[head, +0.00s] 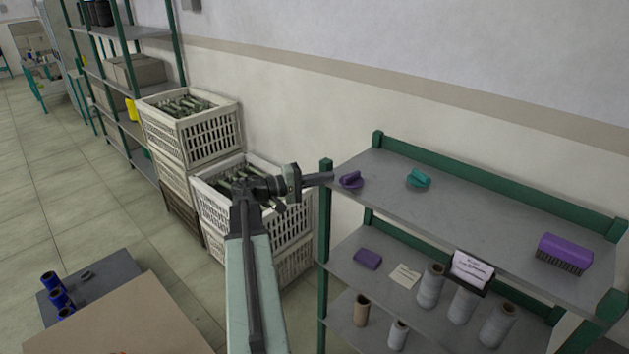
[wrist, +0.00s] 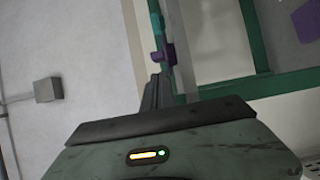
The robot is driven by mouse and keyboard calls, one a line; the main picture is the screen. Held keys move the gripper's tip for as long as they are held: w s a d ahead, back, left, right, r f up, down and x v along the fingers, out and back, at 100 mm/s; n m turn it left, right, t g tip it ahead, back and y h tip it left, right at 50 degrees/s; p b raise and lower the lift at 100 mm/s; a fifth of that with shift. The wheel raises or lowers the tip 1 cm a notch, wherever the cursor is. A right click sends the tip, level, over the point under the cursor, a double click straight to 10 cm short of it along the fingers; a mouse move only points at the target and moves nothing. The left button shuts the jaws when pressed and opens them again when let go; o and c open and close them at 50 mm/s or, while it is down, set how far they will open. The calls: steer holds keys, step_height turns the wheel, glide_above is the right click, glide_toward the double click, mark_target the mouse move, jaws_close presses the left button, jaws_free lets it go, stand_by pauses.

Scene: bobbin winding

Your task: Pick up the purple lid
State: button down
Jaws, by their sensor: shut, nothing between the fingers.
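The purple lid (head: 351,180), with a raised grip, sits on the top shelf of the green-framed rack near its left end. In the wrist view the purple lid (wrist: 169,54) shows just beyond the fingertips. My gripper (head: 330,178) is shut and empty, at the left of the lid by the rack's corner post. Its closed fingers also show in the wrist view (wrist: 157,82). Whether the tips touch the lid I cannot tell.
A teal lid (head: 418,180) sits right of the purple one, and a purple brush (head: 565,253) farther right on the top shelf (head: 480,215). The rack's green corner post (head: 324,215) is close to my gripper. White crates (head: 203,138) stand behind my arm.

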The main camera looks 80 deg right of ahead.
mark_target(344, 180)
steer(key=x, duration=0.4)
steer(key=shift+s, duration=0.15)
steer(key=shift+s+a, duration=1.15)
steer(key=shift+s, duration=0.05)
steer(key=shift+w+d, duration=0.1)
